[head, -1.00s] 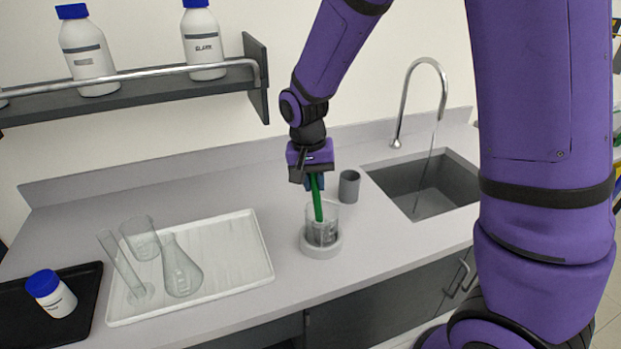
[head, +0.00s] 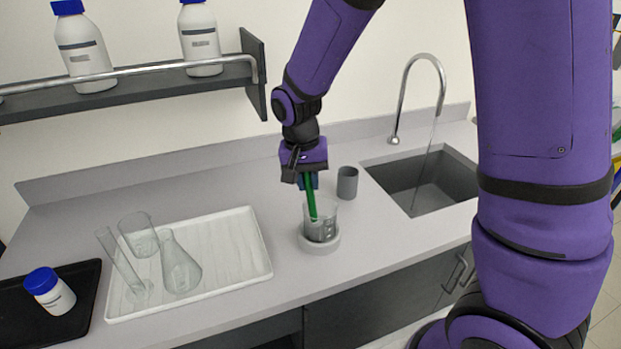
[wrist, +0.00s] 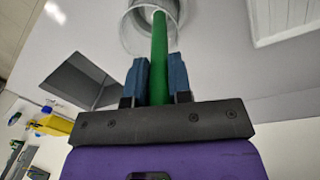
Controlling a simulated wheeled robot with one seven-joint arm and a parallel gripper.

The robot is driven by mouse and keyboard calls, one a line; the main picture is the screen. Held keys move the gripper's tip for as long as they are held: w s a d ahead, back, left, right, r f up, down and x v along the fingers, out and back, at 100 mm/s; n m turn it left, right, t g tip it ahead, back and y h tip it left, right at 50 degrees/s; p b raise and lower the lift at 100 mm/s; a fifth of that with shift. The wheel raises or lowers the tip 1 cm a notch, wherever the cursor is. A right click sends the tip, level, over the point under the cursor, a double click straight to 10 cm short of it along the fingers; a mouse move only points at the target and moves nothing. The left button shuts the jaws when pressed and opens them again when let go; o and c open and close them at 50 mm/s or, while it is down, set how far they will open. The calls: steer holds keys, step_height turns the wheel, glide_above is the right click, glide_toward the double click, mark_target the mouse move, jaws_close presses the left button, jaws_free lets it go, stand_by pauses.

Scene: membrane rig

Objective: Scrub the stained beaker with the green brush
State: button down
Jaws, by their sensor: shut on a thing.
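My gripper (head: 308,182) is shut on the green brush (head: 311,200) above the counter. The wrist view shows the green handle (wrist: 159,60) between the two blue fingers of my gripper (wrist: 160,75). The brush points down into a clear glass beaker with a dark grey stain (head: 327,226). The beaker stands upright in a round light grey holder (head: 319,246) on the counter. In the wrist view the beaker rim (wrist: 134,22) surrounds the far end of the brush. The brush's lower end is hard to make out inside the glass.
A grey cup (head: 347,183) stands just right of my gripper, before the sink (head: 432,185) with running water. A white tray (head: 235,262) with clear glassware lies left. A white bottle with a blue cap (head: 50,291) is on a black tray (head: 84,315). The shelf (head: 150,87) hangs behind.

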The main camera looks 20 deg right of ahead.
steer(key=shift+a, duration=0.1)
steer(key=shift+r, duration=1.95)
steer(key=shift+f, duration=2)
